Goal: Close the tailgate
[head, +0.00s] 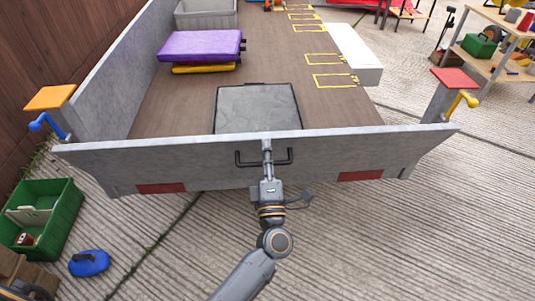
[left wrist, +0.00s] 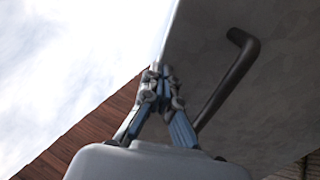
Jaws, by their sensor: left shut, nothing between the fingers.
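The grey tailgate (head: 330,158) spans the back of the truck bed, standing up and seeming to lean outward a little. A black bar handle (head: 282,161) is on its outer face. My left gripper (head: 267,145) is shut and empty, in front of the outer face by the handle's middle. In the left wrist view the shut fingers (left wrist: 160,75) are close to the tailgate (left wrist: 205,60) near its edge, with the handle (left wrist: 238,72) to their right. I cannot tell whether they touch. My right gripper is not in view.
Posts at the bed's rear corners carry a blue lever (head: 46,125) at left and a yellow lever (head: 460,104) at right. A dark grey mat (head: 257,108) and purple pad (head: 199,46) lie in the bed. A green crate (head: 55,220) and blue object (head: 89,263) are on the ground.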

